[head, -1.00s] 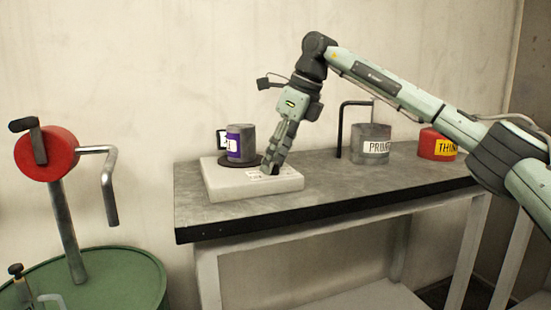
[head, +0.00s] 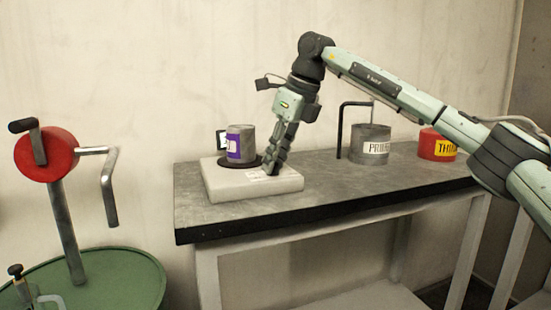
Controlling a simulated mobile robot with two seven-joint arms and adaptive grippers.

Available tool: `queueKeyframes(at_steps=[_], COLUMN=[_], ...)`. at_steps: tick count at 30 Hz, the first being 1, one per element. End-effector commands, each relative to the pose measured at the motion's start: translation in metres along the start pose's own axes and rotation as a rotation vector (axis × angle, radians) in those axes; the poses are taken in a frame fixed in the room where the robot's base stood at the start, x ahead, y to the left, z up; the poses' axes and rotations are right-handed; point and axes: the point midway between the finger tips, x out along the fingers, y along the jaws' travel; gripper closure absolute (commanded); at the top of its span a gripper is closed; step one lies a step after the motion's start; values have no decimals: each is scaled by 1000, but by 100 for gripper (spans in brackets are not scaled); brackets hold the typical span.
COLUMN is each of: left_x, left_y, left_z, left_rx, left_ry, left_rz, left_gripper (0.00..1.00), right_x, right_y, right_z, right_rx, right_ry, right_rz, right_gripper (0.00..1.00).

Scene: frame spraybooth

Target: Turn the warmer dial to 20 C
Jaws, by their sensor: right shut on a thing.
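The warmer (head: 225,185) is a pale, low box on the left end of the grey bench, with a dark round plate (head: 226,163) on top. A grey can with a purple label (head: 241,141) stands upright on that plate. My right gripper (head: 270,170) points down at the warmer's top, just right of the can, and is shut on the dial there. The fingers hide the dial, and its setting cannot be read. Small pale markings (head: 258,177) show beside the fingertips but are too small to read. My left gripper is not in view.
A grey can marked as primer (head: 370,146) and a red can (head: 437,145) stand further right on the bench (head: 330,188). A black bent rod (head: 342,130) rises beside the primer can. A green drum (head: 110,280) with a red crank pump (head: 46,153) stands at the left.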

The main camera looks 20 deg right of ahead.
Motion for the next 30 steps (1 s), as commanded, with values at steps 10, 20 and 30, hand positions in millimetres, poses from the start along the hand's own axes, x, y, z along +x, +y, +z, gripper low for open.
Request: queueKeyframes(at_steps=[10, 20, 30], left_x=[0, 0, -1], left_y=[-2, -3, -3], left_z=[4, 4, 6], left_rx=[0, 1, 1], left_ry=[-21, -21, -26], left_rz=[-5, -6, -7], left_gripper=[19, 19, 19], right_x=[0, 0, 0], right_y=[3, 4, 4], right_z=[1, 2, 2], right_rx=[289, 545, 698], right_ry=[-1, -1, -1], right_rz=[-121, -227, -289], right_gripper=[100, 100, 100])
